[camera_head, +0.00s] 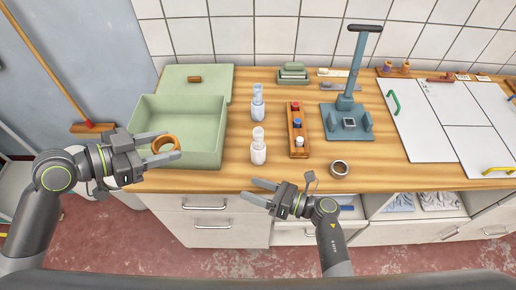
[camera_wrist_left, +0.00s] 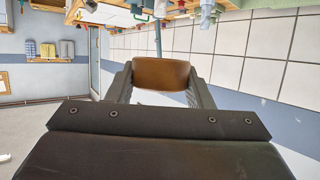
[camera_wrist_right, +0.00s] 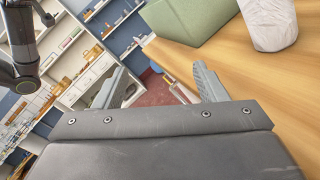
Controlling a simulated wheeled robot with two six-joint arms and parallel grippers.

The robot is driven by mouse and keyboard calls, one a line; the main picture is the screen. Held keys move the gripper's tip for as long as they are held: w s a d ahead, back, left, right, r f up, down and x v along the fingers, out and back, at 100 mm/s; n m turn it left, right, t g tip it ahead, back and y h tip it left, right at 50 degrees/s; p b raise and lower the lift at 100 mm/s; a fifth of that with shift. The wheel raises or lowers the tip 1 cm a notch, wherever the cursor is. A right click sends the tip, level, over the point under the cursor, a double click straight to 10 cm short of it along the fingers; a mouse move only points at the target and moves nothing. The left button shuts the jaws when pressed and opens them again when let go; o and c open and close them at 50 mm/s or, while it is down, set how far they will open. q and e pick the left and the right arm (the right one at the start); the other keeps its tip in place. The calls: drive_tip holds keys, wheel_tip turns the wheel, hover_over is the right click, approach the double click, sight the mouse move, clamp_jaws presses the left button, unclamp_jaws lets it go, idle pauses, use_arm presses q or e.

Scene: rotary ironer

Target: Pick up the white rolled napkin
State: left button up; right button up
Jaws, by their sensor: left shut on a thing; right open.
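The white rolled napkin (camera_head: 258,153) stands upright on the wooden counter, in front of a pale bluish rolled napkin (camera_head: 257,104). In the right wrist view the white napkin (camera_wrist_right: 270,24) shows at the top right, beyond the fingers. My right gripper (camera_head: 262,192) is open and empty, in front of the counter's front edge and nearer than the napkin. The ring also fills the jaws in the left wrist view (camera_wrist_left: 160,74).
The open green box (camera_head: 178,103) stands on the left of the counter. A dark ring (camera_head: 340,168) lies near the front edge. A wooden rack with small bottles (camera_head: 297,135) and a blue-grey stand (camera_head: 346,104) are right of the napkins. White panels (camera_head: 440,120) lie further right.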

sight(255, 148)
drive_tip(key=w+d+r+n+t+h, duration=0.1)
drive_tip(key=w+r, duration=0.1)
drive_tip(key=w, duration=0.1)
drive_tip(key=w+d+r+t+h, duration=0.1)
drive_tip(key=w+d+r+t, duration=0.1)
drive_tip(key=w, duration=0.1)
drive_tip(key=w+d+r+n+t, duration=0.1)
drive_tip(key=w+d+r+t, duration=0.1)
drive_tip(key=w, duration=0.1)
drive_tip(key=shift+w+r+n+h, duration=0.2)
drive_tip(key=shift+r+n+h, duration=0.1)
drive_tip(key=shift+r+h, duration=0.1)
drive_tip(key=f, duration=0.7)
drive_tip(key=shift+w+f, duration=0.2)
drive_tip(key=shift+f, duration=0.2)
drive_tip(key=x, duration=0.7)
drive_tip(key=shift+w+a, duration=0.1)
drive_tip(key=shift+a, duration=0.1)
drive_tip(key=c, duration=1.1)
drive_tip(key=shift+o, duration=0.2)
drive_tip(key=shift+r, duration=0.1)
wheel_tip(255, 148, up, 10)
drive_tip(key=shift+f, duration=0.1)
